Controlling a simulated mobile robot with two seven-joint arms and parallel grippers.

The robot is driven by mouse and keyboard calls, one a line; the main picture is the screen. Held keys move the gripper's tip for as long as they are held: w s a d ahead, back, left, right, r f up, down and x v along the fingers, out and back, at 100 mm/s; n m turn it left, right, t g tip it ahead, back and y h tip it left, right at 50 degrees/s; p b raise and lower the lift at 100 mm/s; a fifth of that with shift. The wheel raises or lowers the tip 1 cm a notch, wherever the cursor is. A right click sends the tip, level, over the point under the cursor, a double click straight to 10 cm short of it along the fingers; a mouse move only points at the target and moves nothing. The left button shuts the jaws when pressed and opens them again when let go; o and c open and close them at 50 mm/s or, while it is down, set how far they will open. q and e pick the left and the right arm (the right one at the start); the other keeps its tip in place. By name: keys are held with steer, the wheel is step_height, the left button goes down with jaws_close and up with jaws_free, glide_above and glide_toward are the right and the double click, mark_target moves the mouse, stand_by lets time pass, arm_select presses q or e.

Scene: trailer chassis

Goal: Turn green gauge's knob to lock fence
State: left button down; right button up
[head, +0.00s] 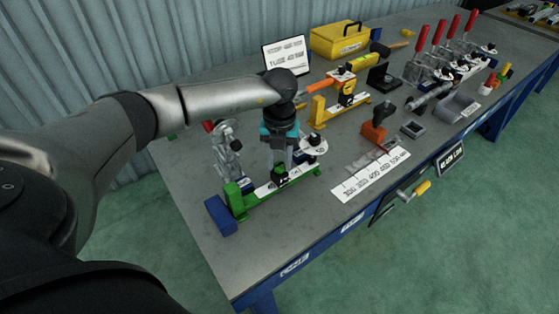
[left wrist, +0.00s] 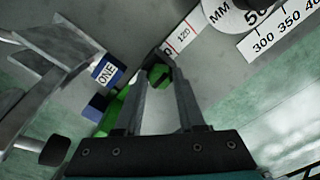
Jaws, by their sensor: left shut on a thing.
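The green gauge (head: 240,203) lies near the front left of the grey workbench, with a white scale strip along it. My left gripper (head: 280,163) comes down from above onto the middle of the gauge. In the left wrist view, its two fingers (left wrist: 161,88) are closed on the small green knob (left wrist: 158,74), one finger on each side. Part of the green gauge body (left wrist: 116,112) shows to the left of the fingers. The gripper hides much of the fence area in the head view, and I cannot tell the knob's turn angle. My right gripper is not in view.
A blue block (head: 220,215) sits at the gauge's left end. Bare bench lies in front.

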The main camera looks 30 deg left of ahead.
mark_target(279, 165)
arm_select(q)
steer(key=shift+m, duration=0.3)
steer(key=c, duration=0.5)
jaws_free()
step_height(279, 165, up, 15)
steer(key=p, duration=0.1)
steer(key=shift+r, duration=0.2)
steer(key=shift+f, duration=0.1)
stand_by(0.5)
